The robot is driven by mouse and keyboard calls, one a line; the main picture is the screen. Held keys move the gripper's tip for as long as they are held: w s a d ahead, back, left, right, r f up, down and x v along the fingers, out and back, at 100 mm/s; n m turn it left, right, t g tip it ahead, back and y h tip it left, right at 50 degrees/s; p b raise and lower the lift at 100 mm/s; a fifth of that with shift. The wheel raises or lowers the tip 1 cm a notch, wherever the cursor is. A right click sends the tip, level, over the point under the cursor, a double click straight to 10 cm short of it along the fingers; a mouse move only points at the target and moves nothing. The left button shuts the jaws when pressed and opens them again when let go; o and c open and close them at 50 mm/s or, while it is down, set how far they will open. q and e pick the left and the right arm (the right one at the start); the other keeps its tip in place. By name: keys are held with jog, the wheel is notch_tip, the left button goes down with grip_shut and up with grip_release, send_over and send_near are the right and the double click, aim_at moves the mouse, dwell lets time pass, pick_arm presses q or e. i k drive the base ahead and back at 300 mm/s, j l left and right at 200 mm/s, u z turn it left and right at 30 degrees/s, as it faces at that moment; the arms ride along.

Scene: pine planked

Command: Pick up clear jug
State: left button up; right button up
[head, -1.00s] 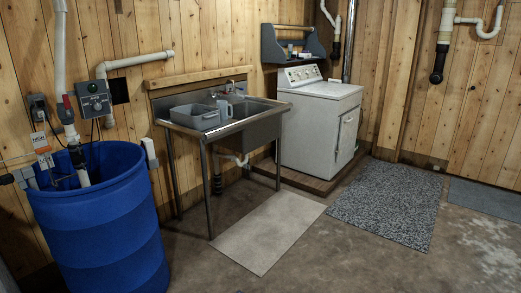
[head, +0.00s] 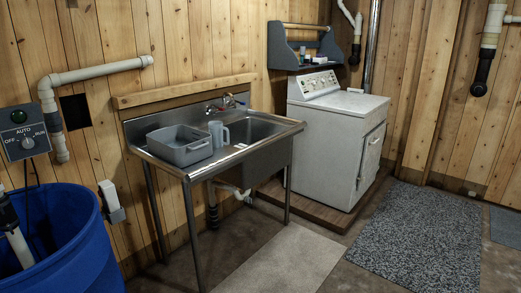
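The clear jug (head: 217,134) stands upright on the metal sink unit (head: 190,173), between a grey tub and the sink basin. It looks pale and see-through, with a handle on its right side. The grey tub (head: 180,146) sits just left of it on the drainboard, and I cannot tell whether they touch. Neither of my grippers shows in the head view.
A blue barrel (head: 75,270) stands at the lower left, near the sink's left legs. A white washer or dryer (head: 338,140) stands right of the sink. A light mat (head: 275,262) and a speckled rug (head: 418,232) lie flat on open floor. A faucet (head: 225,102) rises behind the jug.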

aim_at(216, 128)
jog(key=i+z, duration=0.15)
jog(key=i, duration=0.4)
jog(key=i+j+z, duration=0.15)
jog(key=i, duration=0.35)
jog(key=i+j+z, duration=0.15)
jog(key=i, duration=0.35)
